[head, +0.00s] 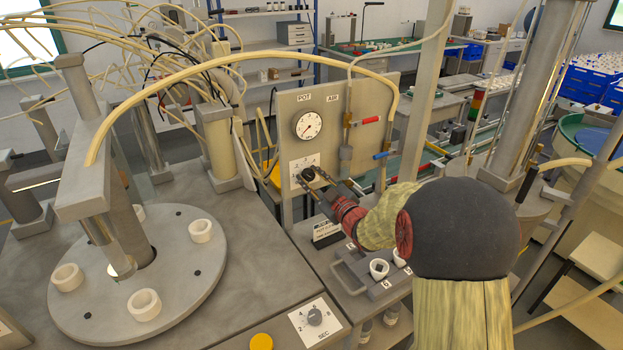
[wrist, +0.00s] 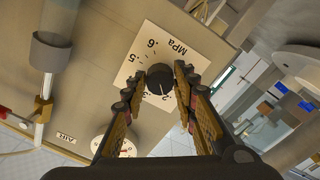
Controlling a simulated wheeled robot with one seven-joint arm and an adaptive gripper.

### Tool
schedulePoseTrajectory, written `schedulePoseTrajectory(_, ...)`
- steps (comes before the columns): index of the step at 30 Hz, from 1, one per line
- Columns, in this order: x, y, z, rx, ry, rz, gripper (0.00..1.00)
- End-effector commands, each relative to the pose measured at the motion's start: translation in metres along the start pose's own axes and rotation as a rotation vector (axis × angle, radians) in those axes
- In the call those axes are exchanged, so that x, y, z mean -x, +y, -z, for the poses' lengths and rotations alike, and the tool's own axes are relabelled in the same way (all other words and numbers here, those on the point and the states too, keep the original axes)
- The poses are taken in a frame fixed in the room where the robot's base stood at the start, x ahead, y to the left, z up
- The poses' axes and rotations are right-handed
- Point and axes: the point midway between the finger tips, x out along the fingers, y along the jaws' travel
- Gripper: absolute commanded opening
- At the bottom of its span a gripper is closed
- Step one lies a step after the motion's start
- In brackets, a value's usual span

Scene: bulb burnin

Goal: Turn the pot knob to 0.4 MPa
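The pot knob (head: 308,173) is a round black knob on a white scale plate (head: 299,164) on the upright panel, below the POT gauge (head: 308,124). The gauge has a white face; its needle points to the lower left, the value too small to read. In the wrist view the knob (wrist: 160,78) faces me, with .5, .6 and MPa printed around it. My gripper (head: 316,184) is at the knob, one finger on each side. I cannot tell whether the fingers touch it or stand slightly apart.
Right of the gauge are a red-handled valve (head: 366,121) and a blue-handled valve (head: 384,155). Below is a grey block (head: 385,288) with white cups. A round plate (head: 180,300) with white rings stands left; a SEC dial (head: 315,317) is in front.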

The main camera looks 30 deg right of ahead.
Motion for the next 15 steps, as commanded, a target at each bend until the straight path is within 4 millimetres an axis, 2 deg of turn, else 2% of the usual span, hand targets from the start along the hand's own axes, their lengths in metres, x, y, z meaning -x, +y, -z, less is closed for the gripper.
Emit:
schedulePoseTrajectory(11,0.0001,-0.0005,-0.0002,0.0,0.0,0.001,0.04)
schedulePoseTrajectory(15,0.0001,-0.0006,-0.0002,-0.003,0.0,0.001,0.03)
